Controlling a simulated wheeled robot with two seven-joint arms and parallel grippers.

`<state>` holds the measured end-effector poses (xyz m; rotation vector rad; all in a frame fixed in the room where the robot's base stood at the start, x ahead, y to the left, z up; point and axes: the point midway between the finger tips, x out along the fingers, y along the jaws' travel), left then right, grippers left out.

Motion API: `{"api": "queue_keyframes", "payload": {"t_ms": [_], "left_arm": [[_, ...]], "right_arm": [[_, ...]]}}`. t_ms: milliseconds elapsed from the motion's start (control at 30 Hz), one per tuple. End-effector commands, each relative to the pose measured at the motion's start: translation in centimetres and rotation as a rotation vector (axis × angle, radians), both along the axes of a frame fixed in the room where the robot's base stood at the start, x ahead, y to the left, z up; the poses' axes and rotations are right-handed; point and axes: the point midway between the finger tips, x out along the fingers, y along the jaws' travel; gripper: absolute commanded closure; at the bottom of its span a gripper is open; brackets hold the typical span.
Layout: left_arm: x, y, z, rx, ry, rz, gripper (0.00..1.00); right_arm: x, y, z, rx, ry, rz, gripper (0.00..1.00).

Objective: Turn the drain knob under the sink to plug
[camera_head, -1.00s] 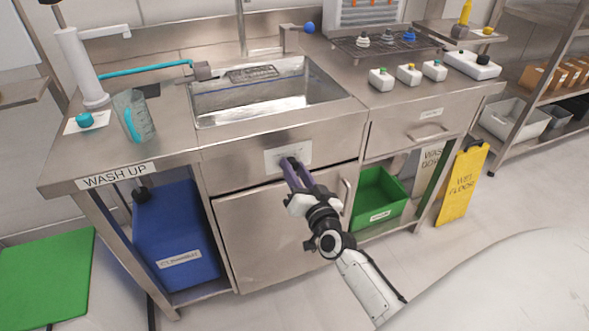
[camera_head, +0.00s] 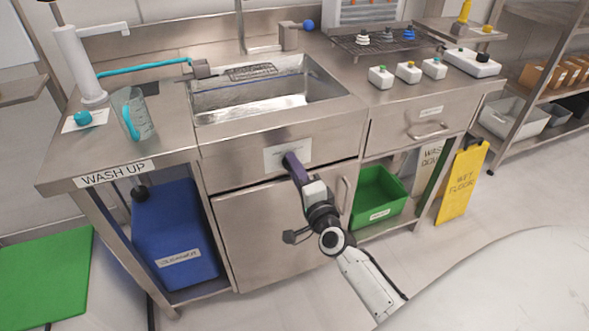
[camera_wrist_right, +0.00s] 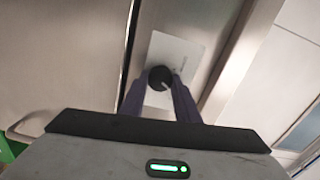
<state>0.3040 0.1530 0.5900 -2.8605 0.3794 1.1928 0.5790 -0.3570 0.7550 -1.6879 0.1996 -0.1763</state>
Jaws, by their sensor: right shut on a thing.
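The drain knob is a small round black knob (camera_wrist_right: 160,79) on a pale label plate, seen in the right wrist view. In the head view the plate (camera_head: 274,161) shows on the steel panel under the sink (camera_head: 262,95), and my gripper hides the knob. My right gripper (camera_head: 290,160) has its purple fingers at the plate. In the right wrist view the fingers of the right gripper (camera_wrist_right: 160,92) lie on either side of the knob, shut on it. A pale line shows on the knob's face. My left gripper is not in view.
A cabinet door (camera_head: 272,230) with a handle is just below the panel. A yellow floor sign (camera_head: 462,182) stands further right.

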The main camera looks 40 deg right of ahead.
Motion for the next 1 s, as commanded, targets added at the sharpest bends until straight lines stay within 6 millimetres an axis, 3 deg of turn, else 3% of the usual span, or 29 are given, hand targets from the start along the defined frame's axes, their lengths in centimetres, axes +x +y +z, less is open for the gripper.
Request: {"api": "queue_keyframes", "payload": {"t_ms": [400, 967, 1000], "left_arm": [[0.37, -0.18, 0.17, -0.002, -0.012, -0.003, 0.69], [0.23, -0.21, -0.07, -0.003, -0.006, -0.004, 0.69], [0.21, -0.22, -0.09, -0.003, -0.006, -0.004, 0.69]], "right_arm": [[-0.05, -0.05, -0.13, 0.196, -0.046, -0.001, 0.94], [-0.05, -0.05, -0.12, 0.224, -0.053, -0.001, 0.94], [-0.05, -0.05, -0.12, 0.224, -0.053, -0.001, 0.68]]}}
